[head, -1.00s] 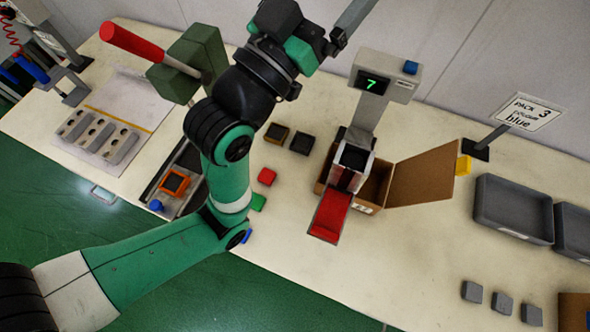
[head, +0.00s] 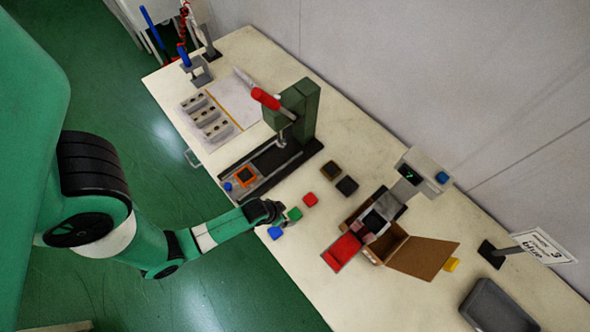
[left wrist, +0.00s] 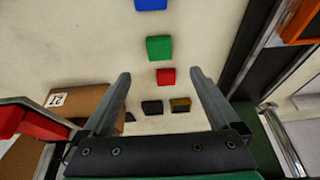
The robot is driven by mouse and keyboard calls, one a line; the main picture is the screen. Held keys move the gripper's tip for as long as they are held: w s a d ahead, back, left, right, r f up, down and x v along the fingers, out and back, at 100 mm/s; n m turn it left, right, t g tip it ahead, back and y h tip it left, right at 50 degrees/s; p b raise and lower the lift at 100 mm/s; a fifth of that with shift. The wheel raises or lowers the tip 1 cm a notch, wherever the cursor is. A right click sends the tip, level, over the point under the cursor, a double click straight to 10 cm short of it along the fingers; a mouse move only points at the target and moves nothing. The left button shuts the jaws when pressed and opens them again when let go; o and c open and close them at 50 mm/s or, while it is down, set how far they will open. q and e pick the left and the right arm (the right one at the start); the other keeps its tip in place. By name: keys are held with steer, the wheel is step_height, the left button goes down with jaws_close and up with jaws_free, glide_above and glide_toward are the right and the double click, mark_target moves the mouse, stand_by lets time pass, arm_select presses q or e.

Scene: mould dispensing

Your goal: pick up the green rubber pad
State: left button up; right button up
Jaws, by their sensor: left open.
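The green rubber pad (head: 295,214) lies flat on the pale bench, between a red pad (head: 310,200) and a blue pad (head: 275,232). It also shows in the left wrist view (left wrist: 159,48), with the red pad (left wrist: 166,76) and part of the blue pad (left wrist: 151,4). My left gripper (head: 282,213) is right beside the green pad in the head view. In the left wrist view its two fingers (left wrist: 160,74) are spread apart with nothing held, and the green pad shows beyond the fingertips. My right gripper is not in view.
A black pad (head: 347,186) and a brown pad (head: 330,170) lie farther back. A green press with a red handle (head: 298,108) stands behind. To the right are a dispenser with a red chute (head: 342,252), an open cardboard box (head: 425,257) and a grey tray (head: 497,308).

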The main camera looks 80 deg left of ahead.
arm_select(q)
steer(key=b, duration=0.5)
glide_toward(296, 214)
steer(key=x, duration=0.2)
steer(key=shift+s+a+f, duration=0.1)
steer(key=shift+s+f, duration=0.05)
steer(key=shift+f, duration=0.3)
steer(key=shift+w+a+f, duration=0.1)
steer(key=shift+w+f, duration=0.1)
steer(key=shift+w, duration=0.05)
steer(key=b+x, duration=0.2)
steer(key=x, duration=0.3)
steer(key=shift+f, duration=0.1)
steer(key=shift+c, duration=0.2)
steer(key=c, duration=1.4)
